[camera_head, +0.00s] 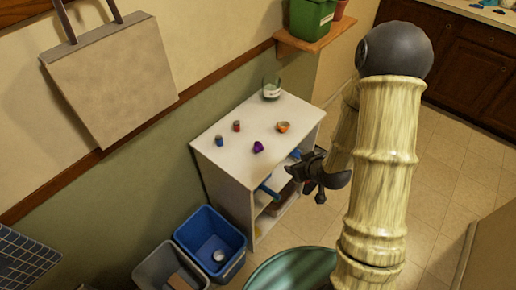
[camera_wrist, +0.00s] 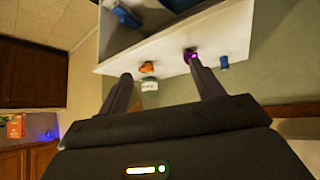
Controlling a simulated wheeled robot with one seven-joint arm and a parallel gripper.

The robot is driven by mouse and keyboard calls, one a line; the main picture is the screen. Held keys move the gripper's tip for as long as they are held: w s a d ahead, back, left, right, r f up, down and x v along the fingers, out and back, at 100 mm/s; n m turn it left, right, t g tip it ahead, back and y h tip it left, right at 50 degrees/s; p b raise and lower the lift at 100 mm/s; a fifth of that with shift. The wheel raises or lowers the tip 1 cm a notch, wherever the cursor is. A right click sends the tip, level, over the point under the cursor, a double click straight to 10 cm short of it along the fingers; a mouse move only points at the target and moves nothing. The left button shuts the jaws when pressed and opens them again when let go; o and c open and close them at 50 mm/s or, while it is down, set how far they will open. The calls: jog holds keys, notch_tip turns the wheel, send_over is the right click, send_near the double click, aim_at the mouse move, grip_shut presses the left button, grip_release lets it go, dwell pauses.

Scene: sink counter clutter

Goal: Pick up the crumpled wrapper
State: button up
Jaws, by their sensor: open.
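A small purple, crumpled-looking piece (camera_head: 258,147), which appears to be the wrapper, lies near the front edge of the white shelf unit's top (camera_head: 235,158). It also shows in the wrist view (camera_wrist: 193,57), mostly behind the tip of the right-hand finger. My gripper (camera_head: 318,178) is open and empty, out in front of the unit and to the right of the purple piece, apart from it. In the wrist view, the two spread fingers (camera_wrist: 159,68) point toward the unit's top, with an orange item (camera_wrist: 147,68) between them.
Also on top stand a blue item (camera_head: 219,141), a red item (camera_head: 237,126), the orange item (camera_head: 283,127) and a glass jar (camera_head: 271,89). Blue things (camera_head: 268,190) lie on the shelves below. A blue bin (camera_head: 212,240) and a grey bin (camera_head: 160,268) stand at the left.

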jog(key=a+f+t+y, duration=0.3)
jog(key=a+y, duration=0.1)
jog(key=a, duration=0.1)
jog(key=shift+s+f+n+t, duration=0.2)
jog(key=shift+f+n+t, duration=0.1)
jog(key=shift+f+n, duration=0.1)
jog(key=shift+f, duration=0.1)
jog(key=b, duration=0.6)
send_near(260, 151)
jog(key=x, duration=0.4)
jog(key=shift+w+a+f, duration=0.15)
jog(key=shift+w, duration=0.2)
jog(key=shift+w+a+f, duration=0.15)
jog(key=shift+w+f, duration=0.05)
jog(key=shift+w, duration=0.1)
